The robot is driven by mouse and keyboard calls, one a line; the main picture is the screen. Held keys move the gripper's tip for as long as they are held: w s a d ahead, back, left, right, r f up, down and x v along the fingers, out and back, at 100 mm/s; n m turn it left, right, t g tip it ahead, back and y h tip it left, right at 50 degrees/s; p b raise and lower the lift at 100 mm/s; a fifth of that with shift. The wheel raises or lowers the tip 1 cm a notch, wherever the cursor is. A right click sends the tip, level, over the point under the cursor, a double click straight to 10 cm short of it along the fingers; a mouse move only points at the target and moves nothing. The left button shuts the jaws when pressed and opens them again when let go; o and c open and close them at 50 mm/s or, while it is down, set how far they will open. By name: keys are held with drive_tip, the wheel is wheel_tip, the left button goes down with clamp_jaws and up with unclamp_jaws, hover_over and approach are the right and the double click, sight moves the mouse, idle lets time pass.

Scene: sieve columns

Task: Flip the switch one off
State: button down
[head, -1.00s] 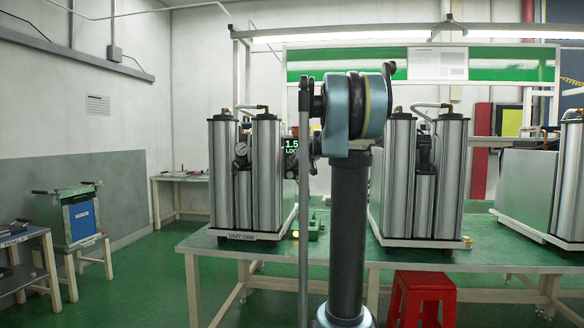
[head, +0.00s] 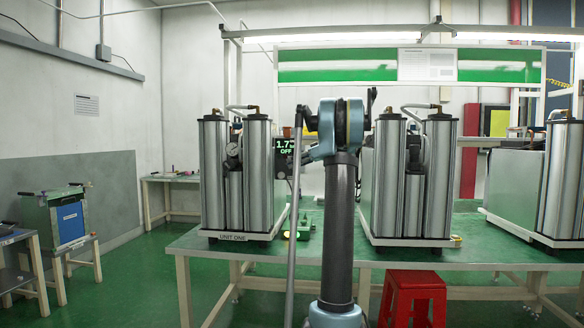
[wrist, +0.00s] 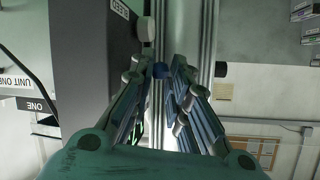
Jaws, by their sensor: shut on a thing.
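Unit one (head: 235,190), a group of upright silver cylinders with a "UNIT ONE" plate on its base, stands on the green bench. A small dark display (head: 284,146) at its right side reads "1.7" and "OFF" in green. In the head view my arm hides the gripper.
A pale knob (wrist: 148,28) beside a "BLEED" label is close to my fingertips. A second cylinder unit (head: 408,180) stands to the right on the bench (head: 330,250). A red stool (head: 414,300) is under the bench front.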

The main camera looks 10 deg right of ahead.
drive_tip(key=shift+w+d+n+g, duration=0.15)
drive_tip(key=shift+d+n+g, duration=0.05)
drive_tip(key=shift+n+g, duration=0.2)
drive_tip(key=c, duration=1.5)
unclamp_jaws()
drive_tip(key=v, duration=0.7)
drive_tip(key=shift+d+f, duration=0.1)
drive_tip(key=shift+d, duration=0.15)
